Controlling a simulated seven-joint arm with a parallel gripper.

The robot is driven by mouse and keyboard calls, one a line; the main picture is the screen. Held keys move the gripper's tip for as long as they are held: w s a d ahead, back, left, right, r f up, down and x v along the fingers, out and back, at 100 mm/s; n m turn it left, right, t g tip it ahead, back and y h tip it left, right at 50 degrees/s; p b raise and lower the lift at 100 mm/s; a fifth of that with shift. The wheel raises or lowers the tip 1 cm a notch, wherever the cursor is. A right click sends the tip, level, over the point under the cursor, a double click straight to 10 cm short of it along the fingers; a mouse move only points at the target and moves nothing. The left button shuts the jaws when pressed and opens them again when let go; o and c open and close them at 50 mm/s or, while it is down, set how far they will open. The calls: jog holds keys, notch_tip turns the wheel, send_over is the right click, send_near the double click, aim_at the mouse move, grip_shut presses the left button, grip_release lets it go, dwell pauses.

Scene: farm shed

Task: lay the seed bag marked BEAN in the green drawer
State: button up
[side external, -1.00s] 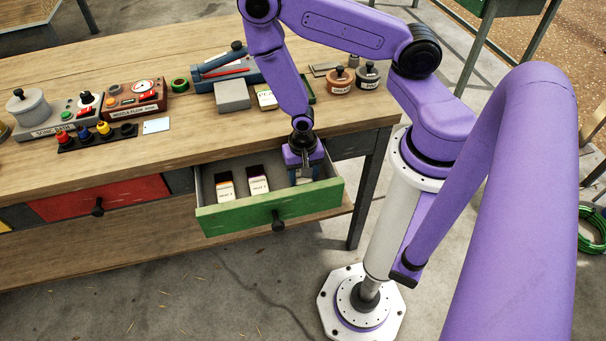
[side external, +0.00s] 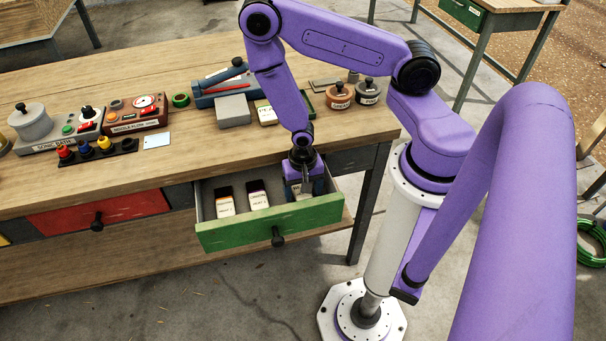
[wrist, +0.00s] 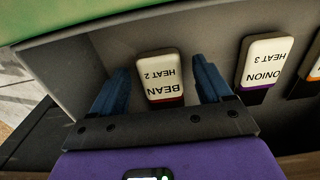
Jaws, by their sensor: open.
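The green drawer (side external: 240,238) is pulled out at the table's front, below the top. The seed bag marked BEAN (wrist: 158,68) is a pale block with a dark red end, also labelled HEAT 2. In the wrist view it appears to lie inside the drawer. My gripper (wrist: 165,88) is open, with blue fingers on either side of the bag and small gaps between. In the side view my gripper (side external: 303,192) reaches down into the drawer's right end, partly hiding the bag.
A bag marked ONION (wrist: 265,62) lies right of BEAN in the wrist view. In the side view two bags (side external: 225,203) (side external: 258,197) lie left of my gripper. The shut red drawer (side external: 75,215) is further left. Several jars and devices stand on the table (side external: 210,150).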

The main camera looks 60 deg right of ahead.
jog(key=s+a+r+n, duration=0.25)
jog(key=r+n, duration=0.25)
jog(key=r, duration=0.6)
jog(key=s+a+r+n, duration=0.1)
jog(key=a+r+n, duration=0.3)
jog(key=r, duration=0.7)
jog(key=s+d+r+n, duration=0.1)
jog(key=s+r+n, duration=0.7)
jog(key=r+n, duration=0.2)
jog(key=n, duration=0.2)
jog(key=shift+d+n, duration=0.25)
jog(key=shift+n, duration=0.05)
